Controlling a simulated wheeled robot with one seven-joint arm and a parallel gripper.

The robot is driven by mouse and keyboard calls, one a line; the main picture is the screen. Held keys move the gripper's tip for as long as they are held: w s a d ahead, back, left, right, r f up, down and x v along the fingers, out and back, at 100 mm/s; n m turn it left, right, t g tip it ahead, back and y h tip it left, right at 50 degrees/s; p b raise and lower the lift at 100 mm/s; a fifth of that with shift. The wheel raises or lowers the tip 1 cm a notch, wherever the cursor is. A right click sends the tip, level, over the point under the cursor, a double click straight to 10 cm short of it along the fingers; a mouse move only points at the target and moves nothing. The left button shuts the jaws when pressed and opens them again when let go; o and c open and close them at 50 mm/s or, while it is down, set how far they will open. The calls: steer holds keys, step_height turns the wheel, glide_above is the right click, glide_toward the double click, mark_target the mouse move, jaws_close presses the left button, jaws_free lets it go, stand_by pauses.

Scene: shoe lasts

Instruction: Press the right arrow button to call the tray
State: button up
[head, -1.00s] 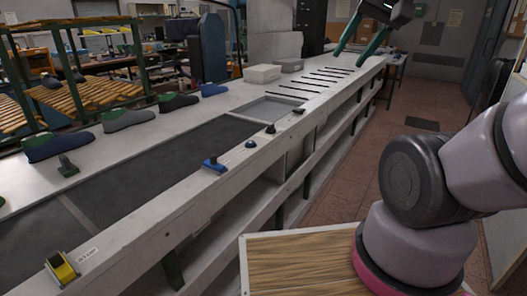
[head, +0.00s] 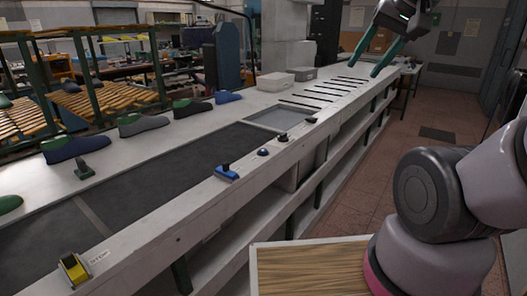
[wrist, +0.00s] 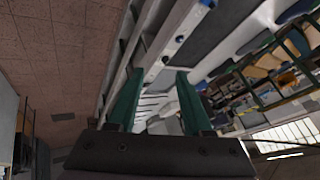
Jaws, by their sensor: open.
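Several small controls sit along the bench's (head: 215,210) near edge in the head view: a blue one with a dark upright part (head: 227,173), a dark round knob (head: 263,152), a small black piece (head: 283,137) and another dark piece (head: 311,119). Arrow marks are too small to make out, so I cannot tell which is the right arrow button. A grey tray-like panel (head: 277,116) is set in the bench top. My gripper (head: 363,67) is open and empty, raised near the bench's far end, apart from the controls. The wrist view shows its two green fingers spread (wrist: 160,73).
Shoe lasts (head: 143,124) stand along the back of the dark belt (head: 160,173). A yellow device (head: 73,270) is at the near left. Grey boxes (head: 276,82) and dark strips (head: 325,91) lie farther along. The tiled floor (head: 350,180) right of the bench is clear.

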jaws_close()
stand_by(1.6)
